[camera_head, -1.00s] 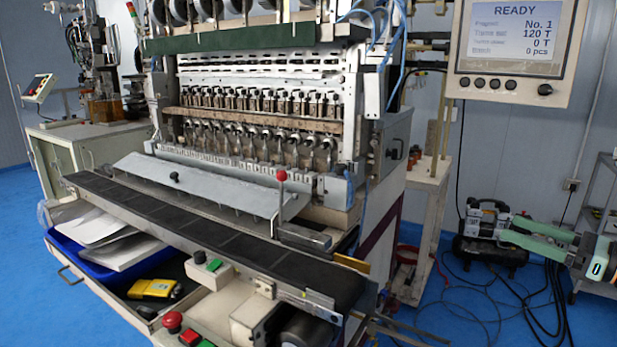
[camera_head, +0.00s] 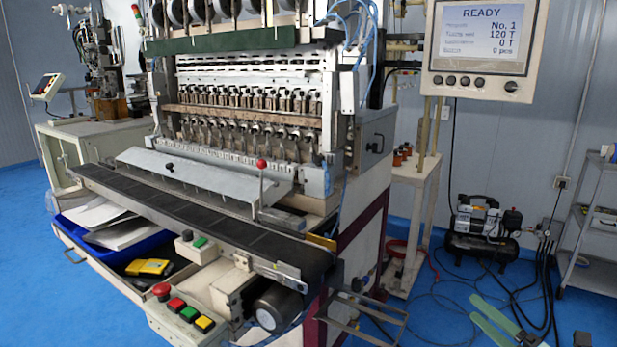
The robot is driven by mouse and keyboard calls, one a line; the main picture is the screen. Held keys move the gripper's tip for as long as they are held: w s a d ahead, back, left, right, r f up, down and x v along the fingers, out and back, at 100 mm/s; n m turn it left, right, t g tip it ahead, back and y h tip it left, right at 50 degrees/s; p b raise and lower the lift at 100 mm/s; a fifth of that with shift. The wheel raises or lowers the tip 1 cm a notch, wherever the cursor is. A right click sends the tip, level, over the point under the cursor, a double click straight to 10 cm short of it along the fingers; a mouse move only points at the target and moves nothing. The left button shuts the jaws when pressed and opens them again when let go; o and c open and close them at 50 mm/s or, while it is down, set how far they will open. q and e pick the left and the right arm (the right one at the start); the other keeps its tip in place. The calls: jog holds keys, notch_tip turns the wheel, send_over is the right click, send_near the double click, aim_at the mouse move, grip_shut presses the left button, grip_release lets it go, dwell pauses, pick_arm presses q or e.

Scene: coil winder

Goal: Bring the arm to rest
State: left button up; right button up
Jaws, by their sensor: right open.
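My right gripper (camera_head: 476,309) shows at the lower right, its two pale green fingers pointing up and to the left. It is open and empty, with a gap between the fingertips. It is over the blue floor, to the right of the coil winder (camera_head: 255,125) and apart from it. Its arm is mostly cut off by the picture's bottom edge. My left gripper is not in view.
The winder's black conveyor belt (camera_head: 190,215) and a wire rack (camera_head: 365,318) jut out at the front. A screen (camera_head: 483,40) reads READY. A small compressor (camera_head: 483,225) stands on the floor, with hoses around it. A grey shelf cart (camera_head: 590,215) is at the right edge.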

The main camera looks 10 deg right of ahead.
jog(key=s+a+f+m+g+h, duration=0.2)
jog(key=s+a+f+m+g, duration=0.1)
jog(key=s+a+f+m, duration=0.6)
jog(key=s+a+f+m+g+h, duration=0.2)
jog(key=s+a+f+m+g, duration=0.15)
jog(key=a+f+m, duration=0.6)
jog(key=s+a+f+m+g+y, duration=0.1)
jog(key=s+a+f+m+g, duration=0.1)
jog(key=s+a+f+m, duration=0.4)
pick_arm(q)
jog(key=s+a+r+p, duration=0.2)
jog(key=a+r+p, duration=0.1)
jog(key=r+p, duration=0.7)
jog(key=p, duration=0.4)
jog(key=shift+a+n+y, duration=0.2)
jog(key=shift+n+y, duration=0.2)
pick_arm(e)
jog(key=s+d+r, duration=0.3)
jog(key=r, duration=0.5)
jog(key=shift+r, duration=0.4)
